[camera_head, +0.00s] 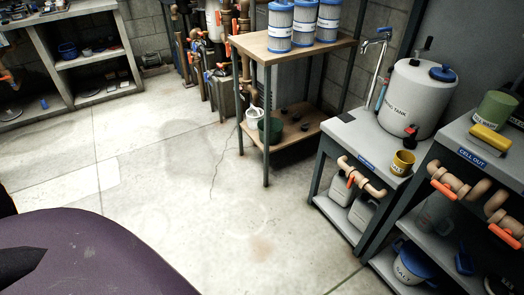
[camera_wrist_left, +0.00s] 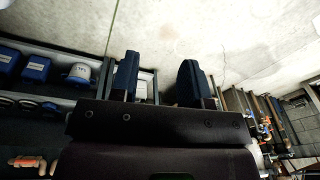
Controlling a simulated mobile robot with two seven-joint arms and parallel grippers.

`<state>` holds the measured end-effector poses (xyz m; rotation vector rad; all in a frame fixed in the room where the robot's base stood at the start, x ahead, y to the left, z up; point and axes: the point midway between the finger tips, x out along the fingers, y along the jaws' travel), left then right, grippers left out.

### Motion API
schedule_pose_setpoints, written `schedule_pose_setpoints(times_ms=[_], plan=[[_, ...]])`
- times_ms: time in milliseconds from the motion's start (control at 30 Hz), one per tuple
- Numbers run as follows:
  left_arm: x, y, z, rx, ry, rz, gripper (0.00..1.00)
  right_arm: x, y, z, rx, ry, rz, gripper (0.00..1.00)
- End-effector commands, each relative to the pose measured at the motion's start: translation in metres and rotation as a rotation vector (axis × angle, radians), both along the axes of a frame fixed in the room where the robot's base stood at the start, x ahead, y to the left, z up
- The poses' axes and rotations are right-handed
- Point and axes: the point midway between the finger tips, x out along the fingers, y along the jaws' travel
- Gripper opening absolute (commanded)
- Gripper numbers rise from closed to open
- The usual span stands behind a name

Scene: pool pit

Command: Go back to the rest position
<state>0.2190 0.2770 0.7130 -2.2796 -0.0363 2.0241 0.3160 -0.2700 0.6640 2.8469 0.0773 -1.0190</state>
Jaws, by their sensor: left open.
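My left gripper (camera_wrist_left: 158,82) shows in the left wrist view. Its two dark fingers stand apart, with nothing held between them. Pale floor and a strip of grey shelving show behind the gap, at a distance. In the head view no gripper fingers can be made out. A large purple rounded surface and dark parts fill the lower left there and hide the floor below. My right gripper is in neither view.
A wooden-topped rack (camera_head: 270,50) holds blue-and-white filter cartridges (camera_head: 280,25). At right stand a bench with a white tank (camera_head: 415,100), a mustard mug (camera_head: 402,163) and a grey shelf unit (camera_head: 440,150). Concrete shelving (camera_head: 60,45) stands far left. The middle floor (camera_head: 150,170) is clear.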

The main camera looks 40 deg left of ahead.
Motion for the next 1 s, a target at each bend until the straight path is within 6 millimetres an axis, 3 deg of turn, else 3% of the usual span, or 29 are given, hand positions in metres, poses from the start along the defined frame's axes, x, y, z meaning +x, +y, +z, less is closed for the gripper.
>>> schedule_pose_setpoints(times_ms=[367,600,1000], plan=[[0.035,-0.001,-0.038,0.005,-0.186,-0.065,0.43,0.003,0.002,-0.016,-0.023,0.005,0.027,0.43],[0.07,-0.006,-0.073,0.006,-0.411,-0.145,0.43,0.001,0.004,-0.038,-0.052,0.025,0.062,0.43],[0.107,-0.017,-0.095,-0.007,-0.734,-0.249,0.43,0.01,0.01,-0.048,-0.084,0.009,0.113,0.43]])
